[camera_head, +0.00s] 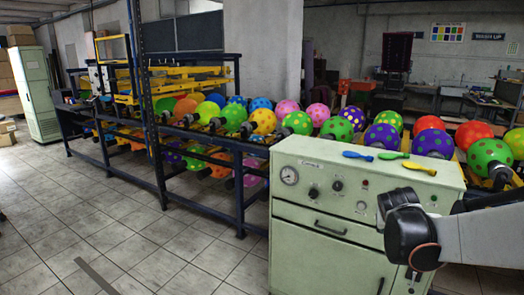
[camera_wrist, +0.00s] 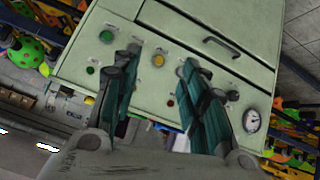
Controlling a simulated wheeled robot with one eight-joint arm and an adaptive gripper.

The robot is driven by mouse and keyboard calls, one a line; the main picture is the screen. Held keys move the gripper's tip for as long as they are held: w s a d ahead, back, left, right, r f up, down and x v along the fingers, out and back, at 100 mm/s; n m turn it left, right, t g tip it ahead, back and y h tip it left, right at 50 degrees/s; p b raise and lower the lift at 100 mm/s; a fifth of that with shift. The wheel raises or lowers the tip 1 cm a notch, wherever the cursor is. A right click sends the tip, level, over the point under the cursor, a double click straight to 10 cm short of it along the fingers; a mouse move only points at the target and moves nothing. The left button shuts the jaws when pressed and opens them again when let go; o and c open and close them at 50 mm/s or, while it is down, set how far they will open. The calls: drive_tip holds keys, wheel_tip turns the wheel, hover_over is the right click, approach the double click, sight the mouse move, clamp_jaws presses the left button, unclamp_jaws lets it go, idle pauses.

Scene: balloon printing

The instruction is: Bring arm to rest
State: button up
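My arm (camera_head: 410,230) reaches in from the right edge of the head view, in front of the right side of a pale green cabinet (camera_head: 330,255). My gripper (camera_wrist: 158,65) shows in the wrist view with its two teal-padded fingers spread apart and nothing between them. It faces the cabinet front (camera_wrist: 185,40), which appears upside down with its knobs, lamps and gauge. The fingers seem apart from the panel. In the head view the fingers cannot be made out.
Deflated blue (camera_head: 357,155), green (camera_head: 392,155) and yellow (camera_head: 419,168) balloons lie on the cabinet top. Behind it, a rack (camera_head: 240,190) carries several inflated spotted balloons. The tiled floor (camera_head: 130,240) at the left is largely open.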

drive_tip(key=s+a+n+y, duration=0.1)
drive_tip(key=s+a, duration=0.4)
drive_tip(key=s, duration=0.4)
drive_tip(key=s+a+n+y, duration=0.1)
drive_tip(key=s+a+y, duration=0.1)
drive_tip(key=s+a, duration=0.4)
drive_tip(key=s+a+n+g+y, duration=0.1)
drive_tip(key=s+a, duration=0.5)
drive_tip(key=s, duration=0.6)
drive_tip(key=shift+s+r+n+y+b, duration=0.3)
drive_tip(key=shift+y+b, duration=0.1)
drive_tip(key=shift+y, duration=0.1)
